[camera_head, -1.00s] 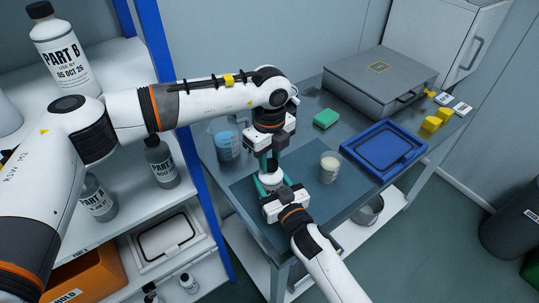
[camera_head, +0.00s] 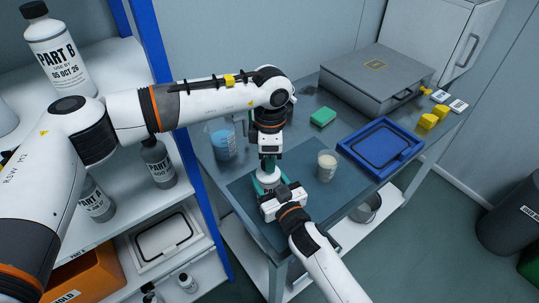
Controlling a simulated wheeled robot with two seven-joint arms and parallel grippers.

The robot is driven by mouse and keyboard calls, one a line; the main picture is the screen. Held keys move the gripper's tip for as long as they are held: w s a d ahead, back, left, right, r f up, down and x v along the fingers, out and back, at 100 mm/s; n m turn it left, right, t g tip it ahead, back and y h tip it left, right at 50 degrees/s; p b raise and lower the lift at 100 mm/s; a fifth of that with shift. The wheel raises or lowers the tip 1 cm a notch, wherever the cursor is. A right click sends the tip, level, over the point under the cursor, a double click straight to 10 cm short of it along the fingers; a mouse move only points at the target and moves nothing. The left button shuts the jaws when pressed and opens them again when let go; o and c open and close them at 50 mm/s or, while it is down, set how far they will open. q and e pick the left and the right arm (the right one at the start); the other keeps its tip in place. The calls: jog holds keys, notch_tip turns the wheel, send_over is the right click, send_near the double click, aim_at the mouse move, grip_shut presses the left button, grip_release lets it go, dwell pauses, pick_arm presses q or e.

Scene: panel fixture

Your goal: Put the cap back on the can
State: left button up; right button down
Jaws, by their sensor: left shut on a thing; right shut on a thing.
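The white can (camera_head: 268,180) stands on the dark mat at the near left of the bench, partly hidden by my grippers. My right gripper (camera_head: 268,187) comes in from the front and is shut around the can's body. My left gripper (camera_head: 267,170) points straight down directly above the can, its teal fingers shut at the can's top. The cap is hidden between these fingers; I cannot tell whether it sits level on the can.
A cup of pale contents (camera_head: 327,166) stands right of the can, and a blue-filled jug (camera_head: 222,140) at left. Behind are a green sponge (camera_head: 323,117), a blue tray (camera_head: 411,153) and a grey case (camera_head: 360,75). Shelves with bottles stand left.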

pick_arm(q)
jog(key=m, duration=0.7)
jog(key=shift+s, duration=0.1)
jog(key=m, duration=0.7)
jog(key=shift+s+a, duration=0.1)
jog(key=shift+a, duration=0.1)
jog(key=m, duration=0.7)
jog(key=shift+a, duration=0.1)
jog(key=m, duration=0.5)
jog(key=shift+a+m, duration=0.1)
jog(key=shift+m, duration=0.2)
jog(key=o, duration=1)
notch_tip(320, 180, up, 12)
